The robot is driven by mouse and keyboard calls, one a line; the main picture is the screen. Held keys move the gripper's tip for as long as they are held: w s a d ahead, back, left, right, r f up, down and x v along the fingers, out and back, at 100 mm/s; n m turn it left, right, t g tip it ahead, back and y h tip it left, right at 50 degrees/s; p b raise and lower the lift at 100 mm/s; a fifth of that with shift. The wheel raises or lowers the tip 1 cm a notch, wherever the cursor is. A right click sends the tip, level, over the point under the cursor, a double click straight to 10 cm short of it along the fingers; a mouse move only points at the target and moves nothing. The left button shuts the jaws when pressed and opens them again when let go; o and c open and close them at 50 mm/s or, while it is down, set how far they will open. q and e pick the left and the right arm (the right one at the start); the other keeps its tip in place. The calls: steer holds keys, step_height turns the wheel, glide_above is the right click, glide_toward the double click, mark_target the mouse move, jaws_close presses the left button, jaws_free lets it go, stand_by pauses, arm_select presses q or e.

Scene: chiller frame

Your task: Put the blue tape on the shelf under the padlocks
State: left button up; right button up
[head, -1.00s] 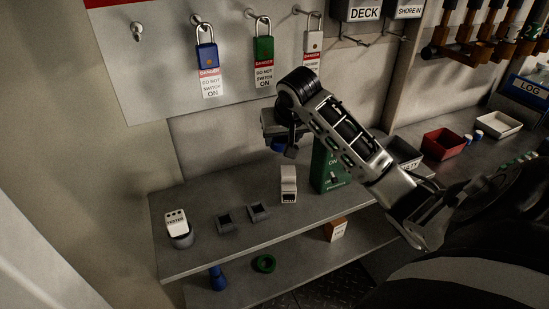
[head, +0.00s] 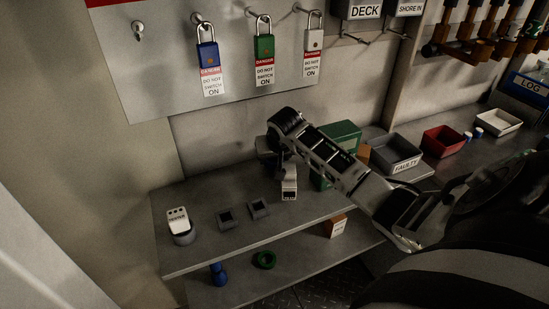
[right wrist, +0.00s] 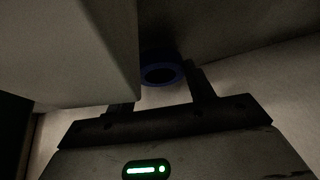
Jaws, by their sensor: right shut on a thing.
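The blue tape (right wrist: 162,64) is a dark blue ring between the fingers of my right gripper (right wrist: 162,92) in the right wrist view. In the head view the right gripper (head: 272,168) is low over the back of the grey shelf (head: 215,250) under the padlocks, and the tape is hidden there. I cannot tell whether the tape touches the shelf. The blue padlock (head: 208,56), green padlock (head: 264,47) and white padlock (head: 314,40) hang above on the panel with danger tags. My left gripper is not in view.
A white device (head: 289,185) stands close beside the gripper, with a green box (head: 341,136) right of it. Two dark square holders (head: 258,209) and a tester (head: 177,220) are further left.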

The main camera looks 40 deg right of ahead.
steer(key=shift+w+f, duration=0.2)
steer(key=shift+f, duration=0.25)
steer(key=o, duration=1)
steer(key=shift+f, duration=0.15)
steer(key=shift+c, duration=0.2)
steer(key=shift+d, duration=0.1)
steer(key=shift+s+r, duration=0.15)
steer(key=shift+r, duration=0.3)
steer(key=v, duration=1.1)
steer(key=shift+s+r, duration=0.1)
steer(key=shift+r, duration=0.05)
